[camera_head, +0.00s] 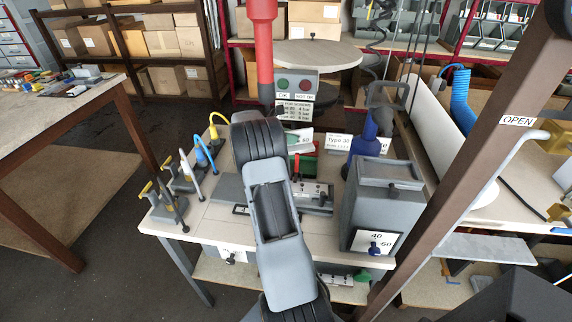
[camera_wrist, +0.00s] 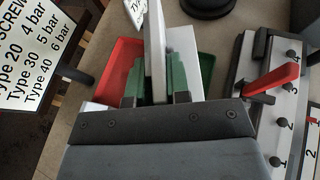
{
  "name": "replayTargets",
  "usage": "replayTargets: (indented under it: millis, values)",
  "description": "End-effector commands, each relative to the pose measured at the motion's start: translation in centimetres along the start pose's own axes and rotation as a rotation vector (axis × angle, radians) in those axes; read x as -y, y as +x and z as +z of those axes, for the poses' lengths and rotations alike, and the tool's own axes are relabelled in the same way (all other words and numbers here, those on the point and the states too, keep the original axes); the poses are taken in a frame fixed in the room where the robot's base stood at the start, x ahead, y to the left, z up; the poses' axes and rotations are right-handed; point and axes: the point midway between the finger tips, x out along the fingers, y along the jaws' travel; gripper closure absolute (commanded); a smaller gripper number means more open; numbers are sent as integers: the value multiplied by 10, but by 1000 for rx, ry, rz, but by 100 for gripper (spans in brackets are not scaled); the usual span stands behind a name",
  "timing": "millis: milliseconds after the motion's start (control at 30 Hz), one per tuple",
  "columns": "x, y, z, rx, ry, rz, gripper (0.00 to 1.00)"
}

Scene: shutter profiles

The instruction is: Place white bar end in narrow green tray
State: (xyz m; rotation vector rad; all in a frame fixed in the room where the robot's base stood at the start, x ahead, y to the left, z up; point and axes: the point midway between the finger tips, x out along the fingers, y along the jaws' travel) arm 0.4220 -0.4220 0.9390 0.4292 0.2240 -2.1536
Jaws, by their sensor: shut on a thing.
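In the wrist view my gripper (camera_wrist: 157,82) has green fingers closed on a pale white-grey bar (camera_wrist: 155,35) that stands up between them. Behind the bar is a white surface (camera_wrist: 184,45); I cannot tell whether it is part of the bar. A red tray (camera_wrist: 119,62) lies to the left of the fingers. A narrow green tray (camera_wrist: 207,66) shows to the right, partly hidden by the right finger and the white surface. I cannot tell whether the bar's lower end touches anything. In the head view my arm hides the gripper and most of the trays.
A fixture with numbered positions and a red lever (camera_wrist: 272,80) stands close on the right. A screw-type sign (camera_wrist: 35,45) stands on the left. In the head view a grey box (camera_head: 378,205) stands at the table's right, and upright tools (camera_head: 172,200) at its left.

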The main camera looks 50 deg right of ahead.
Motion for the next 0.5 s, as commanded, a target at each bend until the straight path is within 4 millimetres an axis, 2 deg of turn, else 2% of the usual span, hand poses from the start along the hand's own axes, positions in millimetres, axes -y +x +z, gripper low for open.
replayTargets:
  millis: [33,200,500]
  values:
    - [1,6,-10,1,-1,-7,100]
    - [1,15,-32,2,1,-7,100]
    - [0,22,-49,2,1,-4,100]
